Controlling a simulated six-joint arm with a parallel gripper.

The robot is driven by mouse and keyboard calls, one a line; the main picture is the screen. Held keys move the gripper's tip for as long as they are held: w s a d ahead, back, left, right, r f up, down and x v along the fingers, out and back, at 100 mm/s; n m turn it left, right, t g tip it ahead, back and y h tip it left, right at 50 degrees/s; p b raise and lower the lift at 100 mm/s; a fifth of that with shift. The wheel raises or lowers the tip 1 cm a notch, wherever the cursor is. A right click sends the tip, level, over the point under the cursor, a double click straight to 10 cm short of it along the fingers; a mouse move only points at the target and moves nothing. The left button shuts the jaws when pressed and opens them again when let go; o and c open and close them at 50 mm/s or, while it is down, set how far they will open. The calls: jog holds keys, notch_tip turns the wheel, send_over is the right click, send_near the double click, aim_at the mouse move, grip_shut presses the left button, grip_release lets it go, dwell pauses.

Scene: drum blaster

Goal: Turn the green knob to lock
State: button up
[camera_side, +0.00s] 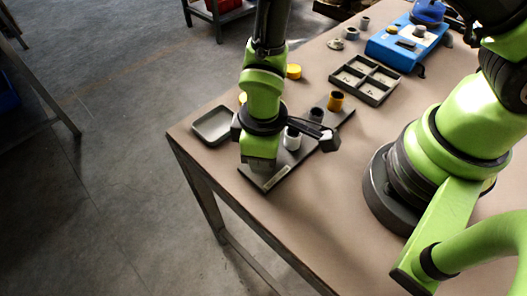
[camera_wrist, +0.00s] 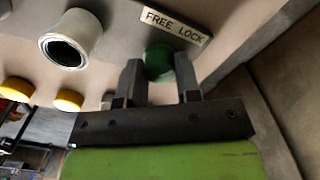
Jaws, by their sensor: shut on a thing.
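The green knob (camera_wrist: 158,60) sits on the grey board (camera_side: 250,177), close beside a white label reading "FREE LOCK" (camera_wrist: 175,25) in the wrist view. My gripper (camera_wrist: 159,75) has one finger on either side of the knob and is shut on it. The label's words lie just beyond the knob; a pointer mark on the knob cannot be made out. In the side view my gripper (camera_side: 260,165) is low over the near end of the board, and my wrist hides the knob there.
A shallow grey tray (camera_side: 198,135) lies left of the board. A compartment tray (camera_side: 378,97) and a blue box (camera_side: 397,55) are behind. The table edge is close.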

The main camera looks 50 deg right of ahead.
jog(key=shift+m, duration=1.2)
jog(key=o, duration=0.9)
jog(key=shift+r, duration=0.1)
notch_tip(320, 180, up, 10)
jog(key=shift+f, duration=0.1)
